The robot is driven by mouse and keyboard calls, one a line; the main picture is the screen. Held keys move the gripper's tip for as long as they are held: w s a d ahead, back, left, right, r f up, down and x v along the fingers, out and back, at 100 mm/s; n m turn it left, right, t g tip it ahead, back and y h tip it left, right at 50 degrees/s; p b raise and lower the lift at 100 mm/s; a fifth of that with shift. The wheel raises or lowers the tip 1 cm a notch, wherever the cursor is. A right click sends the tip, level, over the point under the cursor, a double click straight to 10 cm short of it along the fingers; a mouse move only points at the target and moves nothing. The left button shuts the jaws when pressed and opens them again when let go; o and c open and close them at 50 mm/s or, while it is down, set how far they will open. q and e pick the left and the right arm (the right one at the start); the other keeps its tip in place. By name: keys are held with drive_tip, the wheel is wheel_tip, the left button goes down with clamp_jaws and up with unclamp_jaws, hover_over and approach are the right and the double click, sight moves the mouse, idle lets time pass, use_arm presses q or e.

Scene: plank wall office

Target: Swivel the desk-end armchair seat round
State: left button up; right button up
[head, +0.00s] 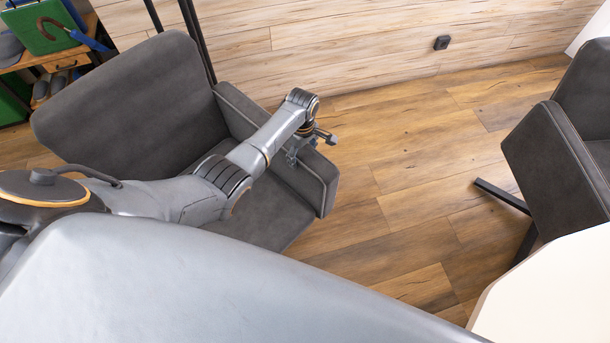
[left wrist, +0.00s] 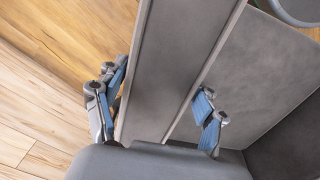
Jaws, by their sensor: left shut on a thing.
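A dark grey upholstered armchair (head: 130,100) stands at the left in the head view, its seat partly hidden behind my left arm. My left gripper (head: 302,150) is at the armrest (head: 325,180) on the chair's right side in the picture. In the left wrist view, the gripper's blue-padded fingers (left wrist: 158,108) straddle this armrest (left wrist: 185,45), one on each side, and are shut on it. The grey seat (left wrist: 235,65) lies beyond the right finger. My right gripper is not in view.
A second grey armchair (head: 565,160) stands at the right, beside a pale tabletop (head: 550,295). Bare wood floor (head: 400,190) lies between the chairs. The plank wall (head: 350,45) is behind. A wooden shelf (head: 40,60) with a green item and an umbrella is at the far left.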

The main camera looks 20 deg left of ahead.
use_arm(q)
drive_tip(key=shift+n, duration=0.6)
drive_tip(key=w+a+b, duration=0.2)
drive_tip(key=w+a, duration=0.1)
drive_tip(key=shift+f, duration=0.1)
drive_tip(key=shift+w+a+n, duration=0.3)
drive_tip(key=shift+w+a, duration=0.2)
drive_tip(key=shift+a, duration=0.05)
drive_tip(key=o, duration=1.7)
drive_tip(key=shift+r, duration=0.2)
wheel_tip(320, 180, up, 12)
drive_tip(key=shift+f, duration=0.1)
